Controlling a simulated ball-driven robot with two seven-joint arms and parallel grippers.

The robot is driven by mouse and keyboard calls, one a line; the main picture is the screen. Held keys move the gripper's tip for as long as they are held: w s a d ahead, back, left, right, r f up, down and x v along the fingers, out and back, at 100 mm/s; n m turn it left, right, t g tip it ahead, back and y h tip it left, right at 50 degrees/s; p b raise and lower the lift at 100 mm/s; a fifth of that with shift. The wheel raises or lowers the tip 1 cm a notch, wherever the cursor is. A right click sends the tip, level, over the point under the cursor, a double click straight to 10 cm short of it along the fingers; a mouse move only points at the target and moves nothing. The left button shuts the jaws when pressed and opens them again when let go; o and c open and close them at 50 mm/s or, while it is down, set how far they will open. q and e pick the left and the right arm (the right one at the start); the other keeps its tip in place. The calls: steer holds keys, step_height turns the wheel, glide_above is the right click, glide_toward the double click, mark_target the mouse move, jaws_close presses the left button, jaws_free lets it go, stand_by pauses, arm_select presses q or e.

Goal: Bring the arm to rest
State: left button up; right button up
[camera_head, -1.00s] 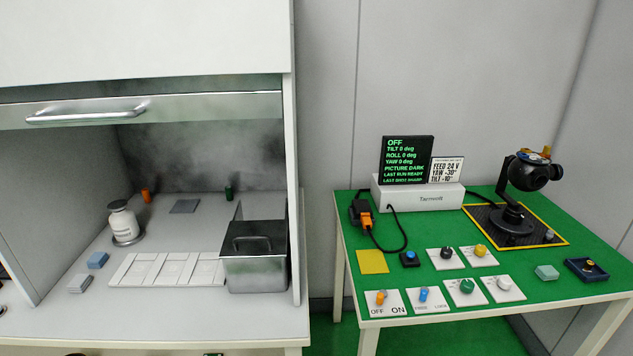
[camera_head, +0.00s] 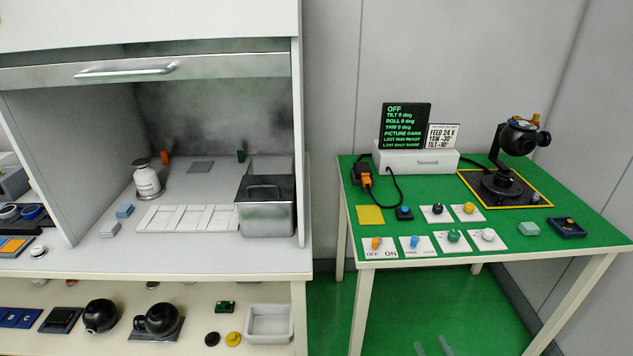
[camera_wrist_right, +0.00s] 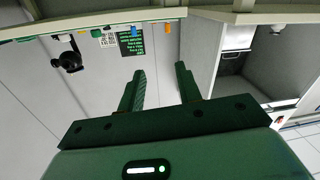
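My right gripper (camera_head: 432,346) shows only as two fingertips at the bottom edge of the head view, low in front of the green table (camera_head: 330,300). In the right wrist view my right gripper (camera_wrist_right: 160,70) has its two green fingers apart with nothing between them. My left gripper is in neither view. On the green table, the black gimbal camera (camera_head: 500,165) stands on a dark pad with a yellow border. The display (camera_head: 405,126) reads OFF, with tilt, roll and yaw at 0 deg and picture dark.
The green table's front edge (camera_head: 480,260) carries switch and knob plates. A cabinet with a raised front (camera_head: 150,70) stands left, holding a white bottle (camera_head: 147,180) and a metal box (camera_head: 265,212). A lower shelf (camera_head: 60,285) holds black domes and a white tray (camera_head: 268,322). Green floor is open between.

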steer(key=d+n+g+y, duration=0.2)
steer(key=d+n, duration=0.4)
steer(key=d, duration=0.6)
steer(key=s+d+f+m+g+h, duration=0.1)
steer(key=s+d+f+g+h, duration=0.1)
steer(key=s+d+f, duration=0.4)
steer(key=s+d+f+g+h, duration=0.2)
steer(key=s+d+f+g, duration=0.15)
steer(key=f, duration=0.55)
steer(key=s+d+f+m+g+h, duration=0.1)
steer(key=s+d+f+g+h, duration=0.1)
steer(key=s+d+f, duration=0.4)
steer(key=s+d+f+m+g+h, duration=0.15)
steer(key=s+d+f+g, duration=0.35)
steer(key=s, duration=0.8)
steer(key=s+d+f+g+h, duration=0.2)
steer(key=s+d, duration=0.4)
steer(key=s, duration=0.7)
steer(key=s+a+f+y, duration=0.1)
steer(key=a+f, duration=0.2)
steer(key=a, duration=0.9)
steer(key=s+a+f+m+y, duration=0.1)
steer(key=s+a+f+y, duration=0.1)
steer(key=a, duration=1)
steer(key=s+a+f+m+g+y, duration=0.1)
steer(key=s+a+f+y, duration=0.1)
steer(key=a, duration=1)
steer(key=shift+a+f+p, duration=0.15)
steer(key=shift+f+p, duration=0.3)
steer(key=shift+f, duration=0.4)
